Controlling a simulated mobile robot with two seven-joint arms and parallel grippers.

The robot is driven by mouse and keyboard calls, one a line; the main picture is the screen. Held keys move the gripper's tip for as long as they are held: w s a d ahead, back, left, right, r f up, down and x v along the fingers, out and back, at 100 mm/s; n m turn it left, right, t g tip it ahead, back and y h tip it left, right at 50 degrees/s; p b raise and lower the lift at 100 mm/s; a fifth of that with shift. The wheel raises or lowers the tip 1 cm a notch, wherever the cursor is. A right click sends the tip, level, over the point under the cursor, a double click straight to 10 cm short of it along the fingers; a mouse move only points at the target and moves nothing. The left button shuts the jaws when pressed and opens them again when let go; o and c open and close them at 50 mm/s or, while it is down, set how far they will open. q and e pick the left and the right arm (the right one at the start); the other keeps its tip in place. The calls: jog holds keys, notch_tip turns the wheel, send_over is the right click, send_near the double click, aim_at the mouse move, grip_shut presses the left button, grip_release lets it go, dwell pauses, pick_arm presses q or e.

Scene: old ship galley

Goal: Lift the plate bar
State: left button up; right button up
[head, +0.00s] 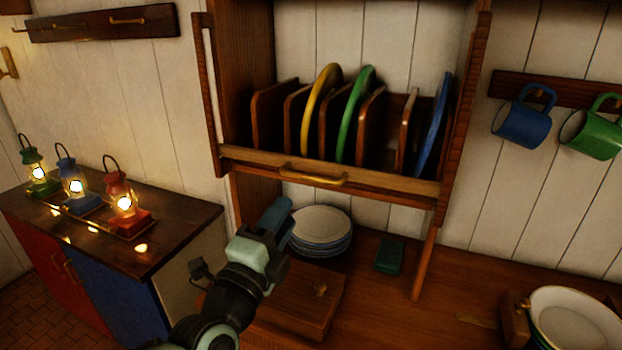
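The plate bar (385,186) is a wooden rail across the front of the plate rack, with a brass handle (315,176) on it. Behind it, a yellow plate (318,105), a green plate (356,113) and a blue plate (433,125) stand upright between wooden dividers. My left gripper (280,215) is below and left of the handle, apart from it in the picture. Its fingers are seen from behind, so their opening is unclear. My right gripper is out of view.
A stack of plates (322,226) stands on the wooden counter (455,290) beside my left gripper. A small green block (390,257) lies to its right. More plates (575,318) sit at lower right. Blue (522,124) and green (592,134) mugs hang right. Lit lanterns (75,185) stand left.

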aim_at(307, 179)
pick_arm(q)
jog(key=x, duration=0.5)
jog(key=p+x, duration=0.1)
jog(key=x, duration=0.5)
jog(key=shift+w+d+f, duration=0.15)
jog(key=shift+w, duration=0.2)
grip_shut()
